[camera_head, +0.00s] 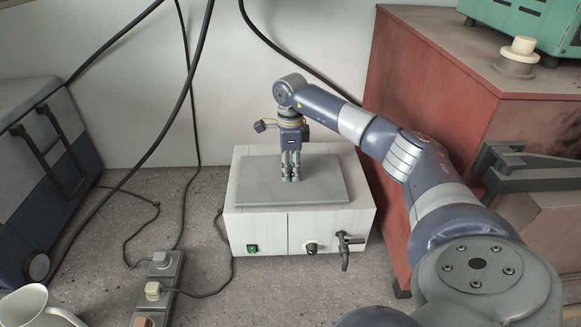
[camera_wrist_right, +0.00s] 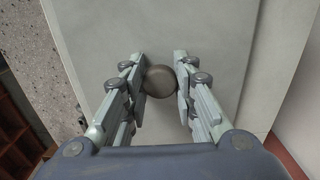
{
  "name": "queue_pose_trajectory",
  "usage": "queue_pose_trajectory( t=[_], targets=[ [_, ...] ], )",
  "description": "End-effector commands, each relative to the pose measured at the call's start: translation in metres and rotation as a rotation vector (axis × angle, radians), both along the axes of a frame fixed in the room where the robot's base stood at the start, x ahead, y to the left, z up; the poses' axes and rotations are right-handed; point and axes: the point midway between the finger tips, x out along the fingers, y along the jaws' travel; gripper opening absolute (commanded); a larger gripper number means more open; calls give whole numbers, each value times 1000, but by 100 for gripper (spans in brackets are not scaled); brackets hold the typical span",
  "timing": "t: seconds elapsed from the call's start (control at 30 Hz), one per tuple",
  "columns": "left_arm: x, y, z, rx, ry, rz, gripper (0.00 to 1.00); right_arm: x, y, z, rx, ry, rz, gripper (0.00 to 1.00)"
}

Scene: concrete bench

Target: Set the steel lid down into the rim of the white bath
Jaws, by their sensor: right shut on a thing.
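The white bath (camera_head: 268,234) stands on the speckled bench, with a green switch, a knob and a tap on its front. The flat grey steel lid (camera_head: 325,186) is over its top, and a strip of white shows along the back and right. I cannot tell whether the lid is seated in the rim or just above it. My right gripper (camera_head: 291,178) points down at the lid's middle. In the right wrist view its fingers are shut on the round lid knob (camera_wrist_right: 160,80), with the lid (camera_wrist_right: 220,28) spread below. My left gripper is not in view.
A red cabinet (camera_head: 425,85) stands close to the right of the bath, with a green instrument (camera_head: 540,22) on top. A grey-blue case (camera_head: 30,150) is at the left. A power strip (camera_head: 168,268), black cables and a white mug (camera_head: 30,308) are at front left.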

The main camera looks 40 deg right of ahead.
Motion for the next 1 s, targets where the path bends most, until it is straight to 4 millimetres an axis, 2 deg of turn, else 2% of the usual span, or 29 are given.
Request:
queue_pose_trajectory(
  t=[0.3,0.33,0.4,0.67,0.7,0.8,1.0],
  targets=[
    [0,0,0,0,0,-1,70,0,0,1,0,-1,0,0],
    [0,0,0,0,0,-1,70,0,0,1,0,-1,0,32],
    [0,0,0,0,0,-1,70,0,0,1,0,-1,0,48],
    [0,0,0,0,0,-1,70,0,0,0,-1,-1,0,49],
    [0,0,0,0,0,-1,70,0,0,0,-1,1,0,58],
    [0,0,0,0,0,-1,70,0,0,0,-1,1,0,72],
    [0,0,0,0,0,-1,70,0,0,0,0,0,0,72]
  ],
)
